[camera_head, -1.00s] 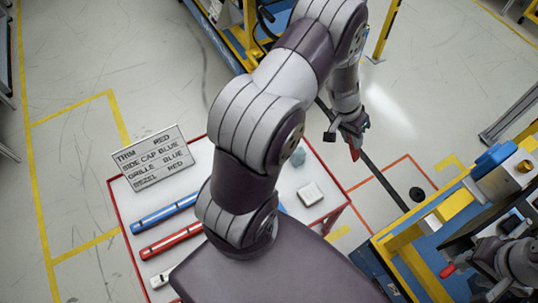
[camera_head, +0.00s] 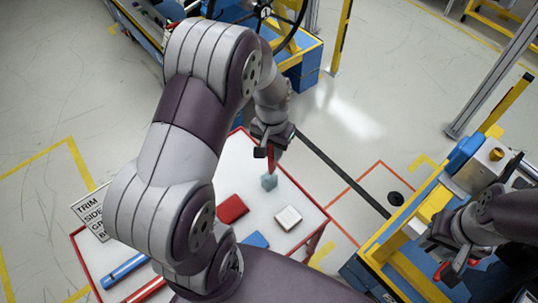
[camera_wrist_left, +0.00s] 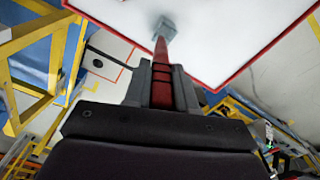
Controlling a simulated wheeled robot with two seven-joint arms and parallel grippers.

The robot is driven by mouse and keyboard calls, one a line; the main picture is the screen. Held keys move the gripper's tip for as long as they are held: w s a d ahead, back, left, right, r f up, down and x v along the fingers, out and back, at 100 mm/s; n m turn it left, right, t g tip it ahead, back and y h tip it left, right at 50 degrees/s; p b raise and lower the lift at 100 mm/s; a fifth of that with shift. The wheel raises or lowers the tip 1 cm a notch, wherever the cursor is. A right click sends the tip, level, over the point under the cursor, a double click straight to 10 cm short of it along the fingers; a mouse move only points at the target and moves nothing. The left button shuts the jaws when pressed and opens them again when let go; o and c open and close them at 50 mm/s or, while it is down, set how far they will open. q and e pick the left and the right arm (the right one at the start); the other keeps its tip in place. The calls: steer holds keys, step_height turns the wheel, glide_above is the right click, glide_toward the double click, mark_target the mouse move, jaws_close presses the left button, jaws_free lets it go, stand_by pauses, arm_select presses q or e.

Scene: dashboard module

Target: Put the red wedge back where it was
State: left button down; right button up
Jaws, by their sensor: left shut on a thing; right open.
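My left gripper (camera_head: 271,148) is shut on the red wedge (camera_head: 272,160) above the far part of the white table. In the left wrist view the wedge (camera_wrist_left: 161,75) is long and narrow, pointing out from between the fingers (camera_wrist_left: 161,88). Its tip lines up with a small grey-teal block (camera_head: 269,182) on the table, also in the left wrist view (camera_wrist_left: 164,27). I cannot tell whether they touch. My right gripper (camera_head: 452,266) is open at the right, by the blue and yellow station, near a small red part (camera_head: 441,271).
The white table (camera_head: 299,197) has a red edge. On it lie a red block (camera_head: 232,209), a white block (camera_head: 288,218), a blue piece (camera_head: 255,240) and bars at left. A lettered sign (camera_head: 91,213) is partly hidden by my left arm. The yellow-framed station (camera_head: 400,235) stands at right.

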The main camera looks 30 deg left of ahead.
mark_target(269, 160)
arm_select(q)
steer(key=shift+s+a+f, duration=0.15)
steer(key=shift+a+f, duration=0.05)
steer(key=shift+a, duration=0.1)
step_height(269, 160, down, 4)
steer(key=shift+r+p, duration=0.1)
steer(key=shift+p, duration=0.5)
steer(key=shift+a+f, duration=0.1)
steer(key=shift+f, duration=0.2)
steer(key=shift+f+b, duration=0.25)
steer(key=shift+b, duration=0.1)
steer(key=c, duration=0.9)
jaws_free()
